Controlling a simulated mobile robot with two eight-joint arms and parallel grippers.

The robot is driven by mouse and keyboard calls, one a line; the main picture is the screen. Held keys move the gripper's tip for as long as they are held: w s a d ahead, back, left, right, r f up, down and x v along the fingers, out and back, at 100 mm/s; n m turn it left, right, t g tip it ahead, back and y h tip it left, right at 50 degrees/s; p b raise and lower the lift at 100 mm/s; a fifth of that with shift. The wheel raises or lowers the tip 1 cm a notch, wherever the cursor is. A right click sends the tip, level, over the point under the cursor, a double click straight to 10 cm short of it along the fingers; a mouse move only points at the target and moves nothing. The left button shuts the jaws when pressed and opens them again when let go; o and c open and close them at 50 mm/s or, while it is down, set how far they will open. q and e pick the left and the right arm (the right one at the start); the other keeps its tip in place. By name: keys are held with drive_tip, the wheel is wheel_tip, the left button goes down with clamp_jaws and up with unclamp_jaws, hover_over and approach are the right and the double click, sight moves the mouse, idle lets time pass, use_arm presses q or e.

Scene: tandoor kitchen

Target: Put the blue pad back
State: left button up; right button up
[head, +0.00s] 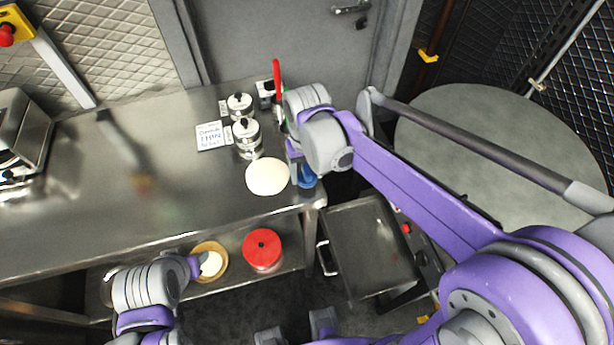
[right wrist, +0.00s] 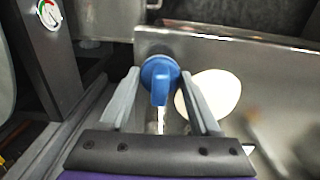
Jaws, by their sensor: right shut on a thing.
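The blue pad (head: 307,179) shows at the right end of the steel counter (head: 150,220), partly hidden by my right gripper (head: 297,170). In the right wrist view the blue pad (right wrist: 159,73) has a round face and a blue grip, which sits between my two grey fingers. My right gripper is shut on it. The pad is close to the counter edge; I cannot tell whether it touches it. My left gripper (head: 197,264) is low at the front, beside a wooden bowl (head: 221,271) with something white in it; its fingers are not clear.
A pale round disc (head: 267,176) lies at the counter's right end, close to the pad. Steel pots (head: 247,138) and a sign (head: 211,136) stand behind. A red-lidded container (head: 262,249) sits on the lower shelf. A large grey round top (head: 490,150) is at right.

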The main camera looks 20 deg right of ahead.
sight(309, 172)
drive_tip(key=shift+f, duration=1.1)
drive_tip(key=shift+f, duration=0.15)
drive_tip(key=o, duration=1.3)
wheel_tip(309, 172, up, 12)
drive_tip(key=shift+r+p, duration=0.1)
drive_tip(key=shift+p, duration=0.2)
drive_tip(key=shift+s+d, duration=0.2)
drive_tip(key=shift+s, duration=0.2)
drive_tip(key=s+d+f+t, duration=0.5)
drive_tip(key=s+f, duration=0.5)
drive_tip(key=s, duration=0.2)
drive_tip(key=shift+s+d+f+t, duration=0.3)
drive_tip(key=shift+d+f, duration=0.05)
drive_tip(key=shift+d, duration=0.25)
